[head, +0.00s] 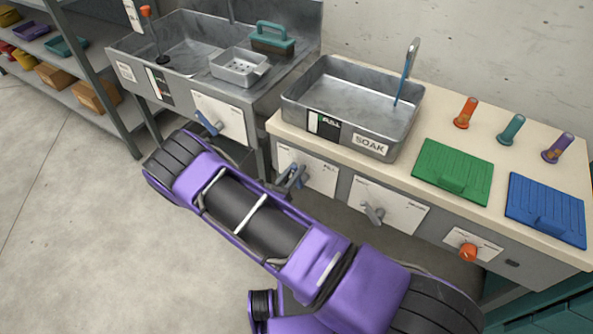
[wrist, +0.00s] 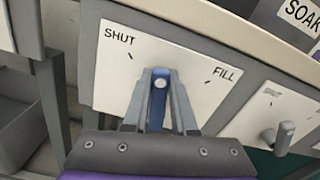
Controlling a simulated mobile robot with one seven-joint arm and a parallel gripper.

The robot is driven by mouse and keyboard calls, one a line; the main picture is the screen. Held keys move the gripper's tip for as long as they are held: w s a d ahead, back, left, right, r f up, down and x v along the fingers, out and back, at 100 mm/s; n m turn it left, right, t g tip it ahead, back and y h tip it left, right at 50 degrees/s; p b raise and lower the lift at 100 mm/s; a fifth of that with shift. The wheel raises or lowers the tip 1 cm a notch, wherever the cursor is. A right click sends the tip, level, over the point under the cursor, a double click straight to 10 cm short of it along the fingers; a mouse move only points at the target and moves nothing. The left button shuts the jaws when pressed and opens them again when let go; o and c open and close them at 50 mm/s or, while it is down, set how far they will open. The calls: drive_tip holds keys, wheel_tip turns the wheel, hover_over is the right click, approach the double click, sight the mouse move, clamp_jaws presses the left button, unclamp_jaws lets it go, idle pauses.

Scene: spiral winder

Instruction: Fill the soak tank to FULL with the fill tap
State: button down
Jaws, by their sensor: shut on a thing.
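The soak tank (head: 352,94) is a grey metal basin with a SOAK label, set in the counter. A thin blue stream (head: 401,88) runs from its curved spout (head: 413,52) into the basin. The fill tap's blue lever (wrist: 157,100) is on a white plate marked SHUT at left and FILL at right. My gripper (wrist: 158,98) is shut on this lever, one finger each side. In the head view, my gripper (head: 292,178) is at the left front panel, largely covering the lever.
A second grey lever (head: 373,212) and an orange knob (head: 467,252) sit right on the front. Green (head: 453,170) and blue (head: 546,208) lids and several coloured cylinders are on the counter. A sink (head: 185,58) with its own lever stands left. The floor at left is clear.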

drive_tip(key=m, duration=0.1)
drive_tip(key=s+d+m, duration=0.1)
drive_tip(key=m, duration=0.1)
drive_tip(key=shift+s+d, duration=0.1)
drive_tip(key=shift+d, duration=0.15)
drive_tip(key=shift+s+d+f+m, duration=0.1)
drive_tip(key=shift+s+d+m, duration=0.2)
drive_tip(key=shift+m, duration=0.65)
drive_tip(key=shift+s+d+m, duration=0.2)
drive_tip(key=shift+d+m, duration=0.2)
drive_tip(key=shift+m, duration=0.55)
drive_tip(key=c, duration=0.7)
unclamp_jaws()
drive_tip(key=v, duration=1.7)
drive_tip(key=shift+s+a, duration=0.1)
drive_tip(key=shift+s, duration=0.05)
